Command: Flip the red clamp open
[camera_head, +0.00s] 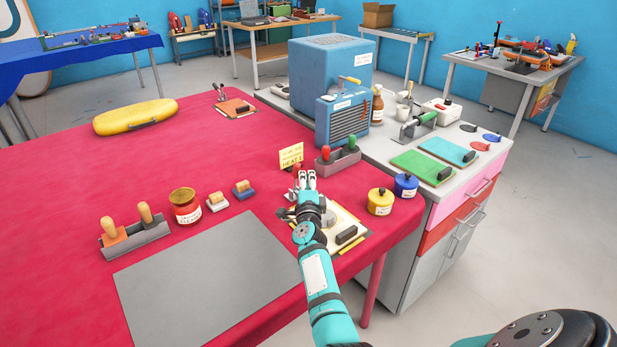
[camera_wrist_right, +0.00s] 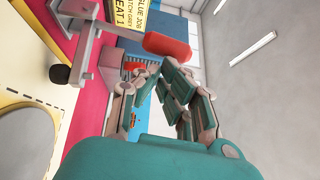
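The red clamp's handle (camera_wrist_right: 168,46) shows in the upper part of the right wrist view, on a grey metal arm (camera_wrist_right: 86,45) with a black rubber tip (camera_wrist_right: 60,74). In the head view the clamp, at the far edge of a cream board (camera_head: 341,222), is mostly hidden by my right gripper (camera_head: 307,175). That gripper's fingers (camera_wrist_right: 160,82) are close together with a narrow gap, and nothing shows between them. The handle is near the fingertips; whether they touch cannot be told. My left gripper is not in view.
A yellow note (camera_head: 291,156) and a rack with red and green handles (camera_head: 338,160) stand just beyond. Yellow (camera_head: 380,201) and blue (camera_head: 405,185) tins stand to the right. A grey mat (camera_head: 205,285) lies left of my arm.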

